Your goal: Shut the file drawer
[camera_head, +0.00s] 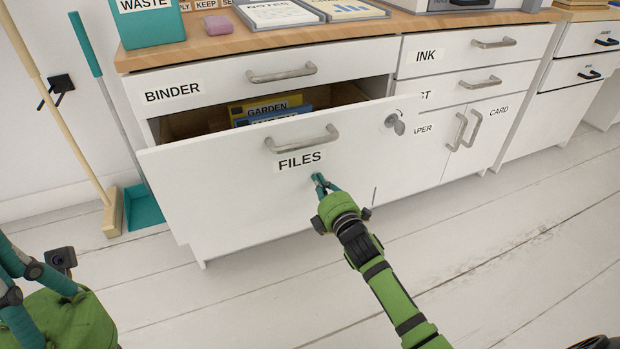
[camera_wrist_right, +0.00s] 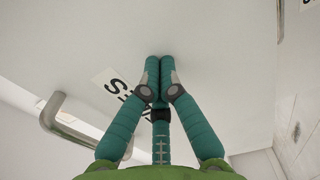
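The file drawer (camera_head: 235,180), labelled FILES, stands pulled out below the BINDER drawer. A yellow GARDEN file (camera_head: 265,106) and a blue one (camera_head: 280,115) show inside it. My right gripper (camera_head: 321,182) is at the drawer front, just below and right of the FILES label. In the right wrist view its fingers (camera_wrist_right: 158,68) are together with nothing between them, at or very near the white front (camera_wrist_right: 215,60). My left gripper (camera_head: 35,265) is at the lower left, partly out of frame.
The BINDER drawer (camera_head: 215,88) above is shut. Cupboard doors (camera_head: 460,130) and the INK drawer (camera_head: 475,46) are to the right. A broom (camera_head: 85,150) and a teal dustpan (camera_head: 142,208) stand at the left wall. The pale floor (camera_head: 500,250) in front is clear.

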